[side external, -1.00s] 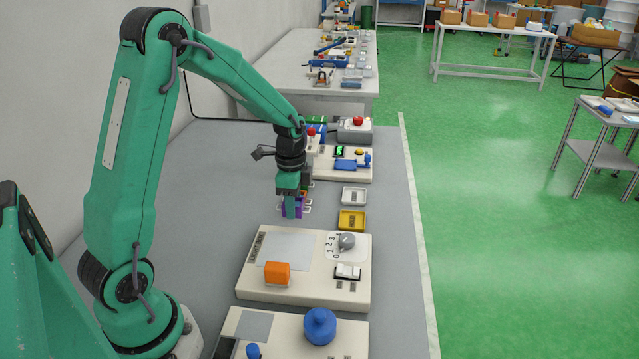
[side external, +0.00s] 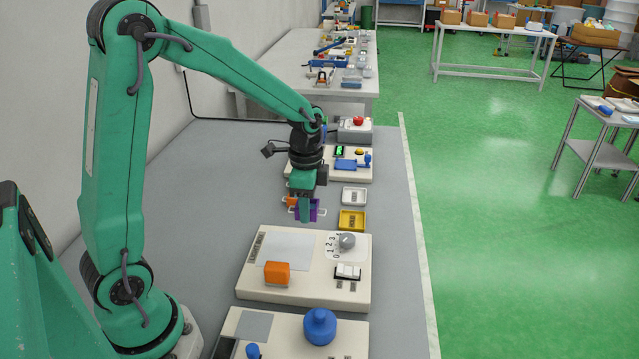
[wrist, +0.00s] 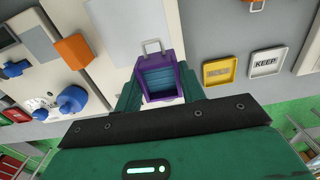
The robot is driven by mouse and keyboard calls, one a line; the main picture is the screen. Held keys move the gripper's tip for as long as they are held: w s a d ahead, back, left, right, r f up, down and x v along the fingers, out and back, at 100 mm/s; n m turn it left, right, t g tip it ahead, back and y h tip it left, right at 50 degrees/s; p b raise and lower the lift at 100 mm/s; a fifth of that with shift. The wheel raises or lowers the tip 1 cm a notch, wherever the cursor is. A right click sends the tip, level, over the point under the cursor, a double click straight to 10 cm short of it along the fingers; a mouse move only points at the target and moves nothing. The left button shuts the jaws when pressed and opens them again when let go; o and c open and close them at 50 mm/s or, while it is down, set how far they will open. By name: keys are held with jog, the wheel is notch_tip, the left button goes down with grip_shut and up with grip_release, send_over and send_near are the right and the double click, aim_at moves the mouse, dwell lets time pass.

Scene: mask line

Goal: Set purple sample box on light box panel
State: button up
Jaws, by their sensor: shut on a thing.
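My gripper (side external: 304,212) is shut on the purple sample box (side external: 315,210), above the grey bench beyond the light box panel's far edge. In the wrist view the purple box (wrist: 158,75) sits between both green fingers, its blue ribbed inside and pale handle showing. The light box panel is a cream board (side external: 310,292) with a pale square (side external: 287,250), also partly visible in the wrist view (wrist: 112,30). The box is apart from it in the side view. The gripper partly hides the box there.
An orange block (side external: 277,273), a grey knob (side external: 346,240) and a rocker switch (side external: 348,271) are on the panel. Yellow (side external: 352,220) and white (side external: 354,196) trays lie to the right of my gripper. A nearer board carries a blue round-topped thing (side external: 319,326).

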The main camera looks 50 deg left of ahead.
jog(key=shift+s+d+r, duration=0.2)
jog(key=shift+d, duration=0.25)
jog(key=s+d+r, duration=0.3)
jog(key=s+d, duration=0.6)
jog(key=shift+s+d+r, duration=0.2)
jog(key=shift+s+d, duration=0.05)
jog(key=shift+d, duration=0.05)
send_over(287, 250)
notch_tip(287, 250, down, 7)
jog(key=shift+f, duration=0.1)
jog(key=shift+f, duration=1.9)
